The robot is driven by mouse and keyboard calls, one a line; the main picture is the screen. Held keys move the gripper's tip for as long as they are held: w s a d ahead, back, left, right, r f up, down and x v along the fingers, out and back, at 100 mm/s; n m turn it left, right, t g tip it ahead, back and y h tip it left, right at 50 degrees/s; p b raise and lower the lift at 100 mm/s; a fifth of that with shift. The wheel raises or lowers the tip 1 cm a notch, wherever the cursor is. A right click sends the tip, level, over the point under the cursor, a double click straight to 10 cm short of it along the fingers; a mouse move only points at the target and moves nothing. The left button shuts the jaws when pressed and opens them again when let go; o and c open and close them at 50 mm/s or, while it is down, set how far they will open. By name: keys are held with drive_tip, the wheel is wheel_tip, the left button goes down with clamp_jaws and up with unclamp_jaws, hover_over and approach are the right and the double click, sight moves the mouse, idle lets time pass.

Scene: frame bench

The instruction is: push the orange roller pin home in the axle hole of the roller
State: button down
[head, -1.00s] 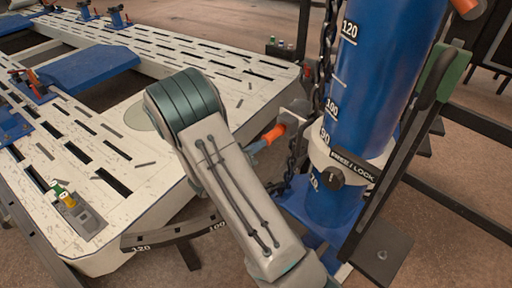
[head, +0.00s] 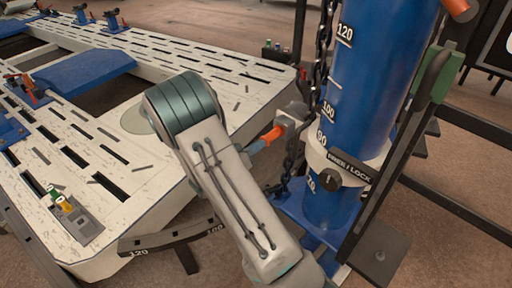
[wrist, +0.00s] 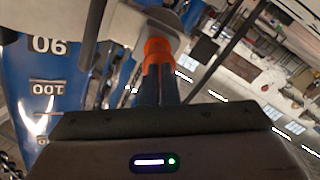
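The orange roller pin (head: 272,134) juts from a grey metal piece (head: 291,116) beside the blue column, in the head view. In the wrist view the pin (wrist: 157,52) is near the middle, against the pale plate (wrist: 150,22). My gripper (wrist: 161,76) has its dark fingers close together at the near end of the pin; they look shut and in contact with it. In the head view my gripper (head: 257,146) is mostly behind my arm. The axle hole and the pin's depth are hidden; I cannot make out the roller clearly.
The blue column (head: 355,100) with a white collar (head: 345,165) and a hanging chain (head: 322,65) stands close on the right. The slotted white bench (head: 215,75) lies left and behind. A dark numbered rail (head: 180,240) runs below my arm.

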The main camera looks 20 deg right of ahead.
drive_tip(key=shift+d, duration=0.35)
drive_tip(key=shift+a, duration=0.1)
drive_tip(key=v, duration=1.6)
drive_tip(key=shift+a+b, duration=0.2)
drive_tip(key=shift+b, duration=0.2)
drive_tip(key=shift+w+f, duration=0.1)
